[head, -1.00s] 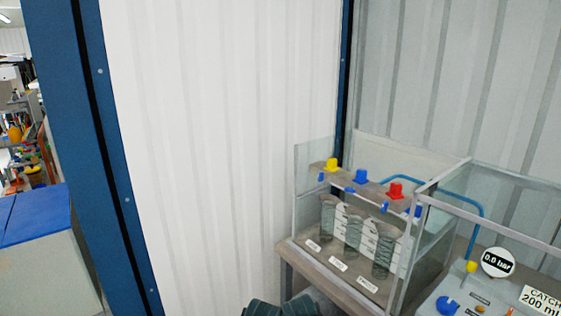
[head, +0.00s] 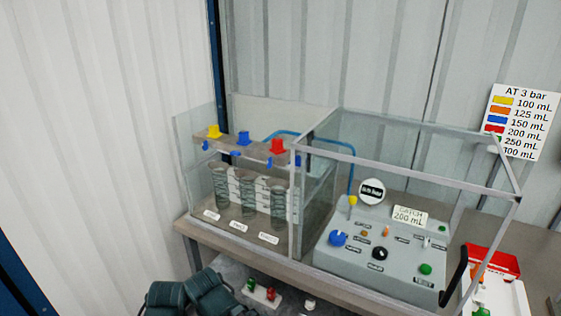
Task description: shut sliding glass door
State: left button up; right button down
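A clear glass enclosure stands on a brown table (head: 205,243). A grey-framed glass pane, likely the sliding door (head: 398,166), spans the right part in front of the grey control panel (head: 340,263). A black handle (head: 453,277) shows near its right end. The left part holds glass cylinders (head: 248,198) under yellow, blue and red caps; I see no framed pane across its front, though clear glass is hard to tell.
Dark green bulky items (head: 165,298) lie low at the table's front left. A red and white tray (head: 497,290) sits at the right, below a colour-coded sign (head: 521,120). Corrugated white walls (head: 95,120) close in behind and left.

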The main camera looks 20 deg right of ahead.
aim_at(444, 297)
jog(key=z, duration=1.6)
jog(key=k+u, duration=0.3)
jog(key=i, duration=0.1)
